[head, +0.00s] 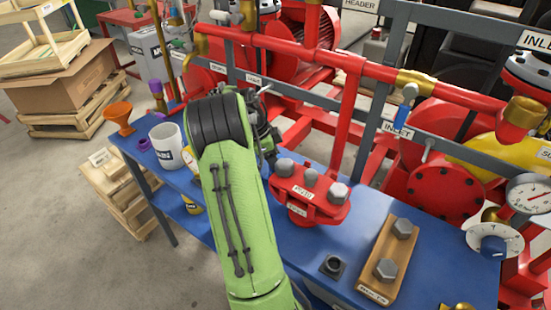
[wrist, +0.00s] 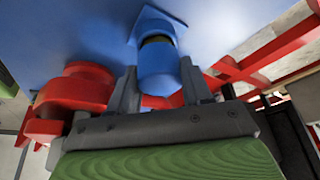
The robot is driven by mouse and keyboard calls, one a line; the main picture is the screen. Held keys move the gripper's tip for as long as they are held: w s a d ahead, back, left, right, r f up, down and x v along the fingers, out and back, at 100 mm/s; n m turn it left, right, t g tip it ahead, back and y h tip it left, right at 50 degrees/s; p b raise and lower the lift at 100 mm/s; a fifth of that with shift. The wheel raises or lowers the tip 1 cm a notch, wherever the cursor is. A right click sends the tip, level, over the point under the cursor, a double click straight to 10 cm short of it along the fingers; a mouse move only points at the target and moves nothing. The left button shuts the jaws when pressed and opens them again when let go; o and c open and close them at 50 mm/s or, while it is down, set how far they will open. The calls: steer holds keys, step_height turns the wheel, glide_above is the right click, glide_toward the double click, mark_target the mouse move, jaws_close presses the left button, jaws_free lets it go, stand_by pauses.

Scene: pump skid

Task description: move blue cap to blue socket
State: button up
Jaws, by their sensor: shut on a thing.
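The blue cap (wrist: 160,72) is a blue cylinder between the two grey fingers of my gripper (wrist: 158,66) in the wrist view. The fingers are shut on its sides. Just beyond the cap, and in line with it, is a blue square plate (wrist: 176,20) that looks like the blue socket's base. A dark ring shows between cap and plate. I cannot tell whether the cap touches or sits on the socket. In the head view my arm hides the cap and the socket.
A red flanged part (head: 310,198) with grey bolts stands on the blue bench (head: 300,240) right of my arm. A dark socket (head: 332,265) and a wooden block (head: 392,262) with bolts are nearer. A white mug (head: 167,148) and orange funnel (head: 119,116) stand left. Red pipework rises behind.

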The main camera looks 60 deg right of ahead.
steer(key=shift+f+b, duration=0.65)
steer(key=shift+f, duration=0.2)
steer(key=o, duration=1.2)
steer(key=shift+o, duration=0.2)
steer(key=p+v, duration=0.6)
steer(key=v, duration=1)
steer(key=shift+s, duration=0.1)
